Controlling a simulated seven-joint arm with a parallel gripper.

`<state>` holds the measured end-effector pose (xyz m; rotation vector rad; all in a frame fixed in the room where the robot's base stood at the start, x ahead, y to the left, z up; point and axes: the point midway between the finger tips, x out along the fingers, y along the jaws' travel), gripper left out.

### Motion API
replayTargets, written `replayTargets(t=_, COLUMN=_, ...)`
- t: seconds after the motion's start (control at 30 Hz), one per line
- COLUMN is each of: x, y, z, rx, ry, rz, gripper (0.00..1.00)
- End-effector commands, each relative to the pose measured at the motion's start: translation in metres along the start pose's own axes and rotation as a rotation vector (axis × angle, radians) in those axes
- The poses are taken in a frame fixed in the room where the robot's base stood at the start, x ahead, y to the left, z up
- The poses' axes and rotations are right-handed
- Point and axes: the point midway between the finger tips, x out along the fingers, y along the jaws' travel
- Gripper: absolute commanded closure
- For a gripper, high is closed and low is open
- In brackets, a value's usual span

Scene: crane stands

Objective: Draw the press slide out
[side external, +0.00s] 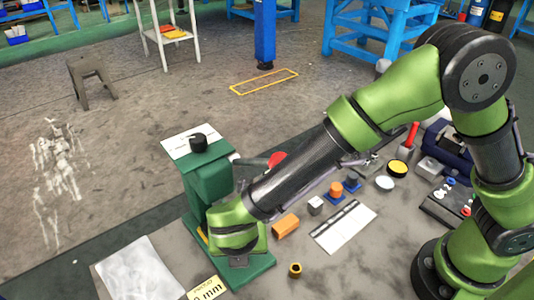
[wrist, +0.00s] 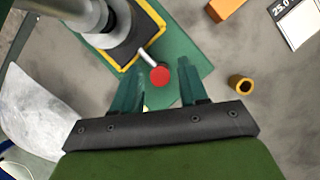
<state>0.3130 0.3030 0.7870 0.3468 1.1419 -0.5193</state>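The green press (side external: 207,182) stands upright on a green base plate (side external: 248,272), with a black knob on top. In the wrist view, a short silver rod ending in a red ball knob (wrist: 160,76) sticks out from the yellow-edged dark part of the press (wrist: 152,22), which appears to be the slide. My gripper (wrist: 158,70) is open, pointing down over the base plate. Its two teal fingers stand on either side of the red knob in the picture, with gaps on both sides. Whether the tips are level with it I cannot tell. My gripper hides this knob in the side view.
An orange block (side external: 285,225) and a yellow ring (side external: 295,270) lie right of the press. A white printed card (side external: 344,227) and several small parts lie beyond. A red-ended lever (side external: 277,158) stands near my forearm. A pale sheet (side external: 138,268) lies front left.

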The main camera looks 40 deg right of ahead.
Motion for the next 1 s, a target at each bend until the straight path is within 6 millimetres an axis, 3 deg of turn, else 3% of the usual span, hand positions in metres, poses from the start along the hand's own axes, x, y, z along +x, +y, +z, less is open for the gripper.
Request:
replayTargets(t=0.03, x=0.0, y=0.0, z=0.0, rx=0.0, ry=0.0, rz=0.0, gripper=0.65)
replayTargets(t=0.27, x=-0.001, y=0.0, z=0.0, rx=0.0, ry=0.0, rz=0.001, gripper=1.0)
replayTargets(t=0.67, x=-0.001, y=0.0, z=-0.001, rx=-0.001, ry=0.0, rz=0.001, gripper=1.0)
replayTargets(t=1.0, x=-0.022, y=-0.035, z=-0.051, rx=-0.006, ry=0.002, rz=0.004, gripper=1.0)
